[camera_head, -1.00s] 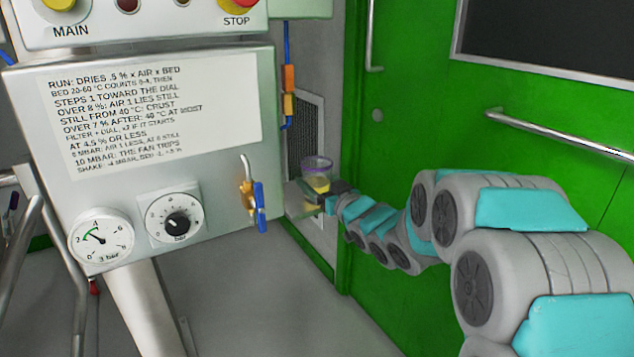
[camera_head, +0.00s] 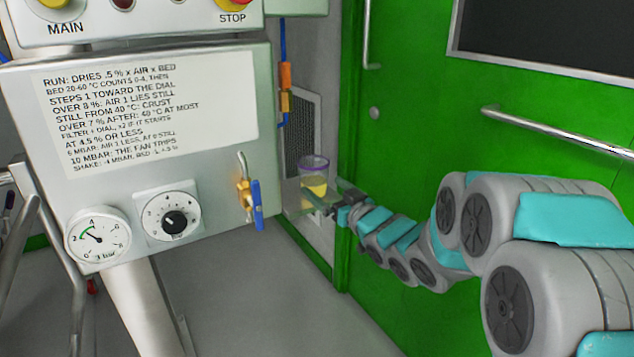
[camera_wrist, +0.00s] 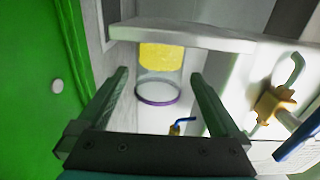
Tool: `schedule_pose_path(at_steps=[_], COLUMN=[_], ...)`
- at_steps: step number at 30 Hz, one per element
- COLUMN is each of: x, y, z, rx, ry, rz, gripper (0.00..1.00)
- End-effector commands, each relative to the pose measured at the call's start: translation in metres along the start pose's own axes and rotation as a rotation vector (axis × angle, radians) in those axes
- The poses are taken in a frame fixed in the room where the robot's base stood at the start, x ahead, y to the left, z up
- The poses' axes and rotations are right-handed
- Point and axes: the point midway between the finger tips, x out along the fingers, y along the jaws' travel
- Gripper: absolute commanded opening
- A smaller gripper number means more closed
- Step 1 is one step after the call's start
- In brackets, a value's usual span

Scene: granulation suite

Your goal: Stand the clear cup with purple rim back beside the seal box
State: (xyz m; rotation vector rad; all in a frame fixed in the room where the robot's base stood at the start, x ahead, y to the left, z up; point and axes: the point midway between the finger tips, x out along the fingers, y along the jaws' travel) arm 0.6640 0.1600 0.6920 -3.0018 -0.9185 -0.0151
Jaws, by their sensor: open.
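The clear cup with purple rim (camera_head: 314,172) stands upright on a small pale ledge (camera_head: 294,208) by the grey wall, with yellow in its lower part. My gripper (camera_head: 328,195) is open at the cup's right side, its fingers pointing toward it. In the wrist view, which looks inverted, the cup (camera_wrist: 160,78) shows between and beyond the two open fingers (camera_wrist: 160,75), rim downward in the picture. Clear space shows between the cup and each finger. The ledge (camera_wrist: 195,37) crosses the top there. I cannot make out a seal box for certain.
A control panel (camera_head: 150,235) with gauge, dial and a blue-handled valve (camera_head: 257,205) stands left of the cup. A green door (camera_head: 420,120) with a long metal handle (camera_head: 560,132) lies behind my arm. The grey floor (camera_head: 260,300) below is clear.

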Motion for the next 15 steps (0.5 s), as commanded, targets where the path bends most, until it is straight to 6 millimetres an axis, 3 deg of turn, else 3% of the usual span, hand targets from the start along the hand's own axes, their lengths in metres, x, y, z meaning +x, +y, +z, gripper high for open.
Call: schedule_pose_path(at_steps=[6,15], x=[-0.042,-0.064], y=[0.001,0.0], z=[0.0,0.0], rx=[-0.001,0.0], ry=[0.0,0.002], rz=[0.003,0.0], gripper=[1.0,1.0])
